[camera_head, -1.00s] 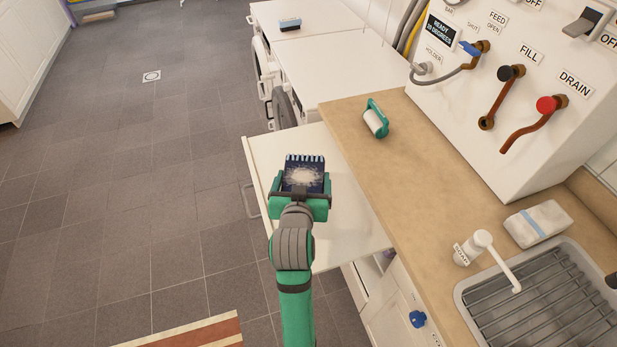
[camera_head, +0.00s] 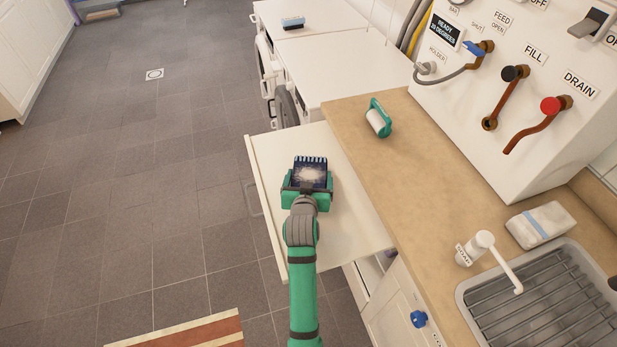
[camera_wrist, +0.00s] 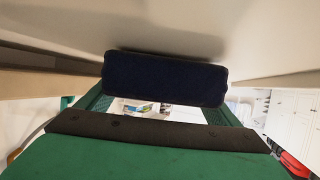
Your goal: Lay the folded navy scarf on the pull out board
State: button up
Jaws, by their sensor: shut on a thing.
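The folded navy scarf (camera_head: 311,170) has a pale speckled pattern on top and a light fringe along its far edge. My gripper (camera_head: 307,188) is shut on its near side. In the wrist view the scarf (camera_wrist: 165,80) shows as a dark folded edge between the fingers. The pull out board (camera_head: 345,225) is a white slab extending left from under the counter. The scarf is over the board's middle, close to its surface, with a shadow beside it in the wrist view. I cannot tell whether it touches the board.
The beige counter (camera_head: 400,160) lies to the right, with a green-handled roller (camera_head: 378,118) on it. White machines (camera_head: 330,75) stand beyond. Tiled floor is open to the left.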

jog(key=shift+f, duration=0.1)
jog(key=o, duration=1.2)
jog(key=shift+f, duration=0.1)
jog(key=shift+c, duration=0.2)
jog(key=shift+r, duration=0.25)
jog(key=v, duration=1.2)
jog(key=shift+s, duration=0.1)
jog(key=shift+f, duration=0.1)
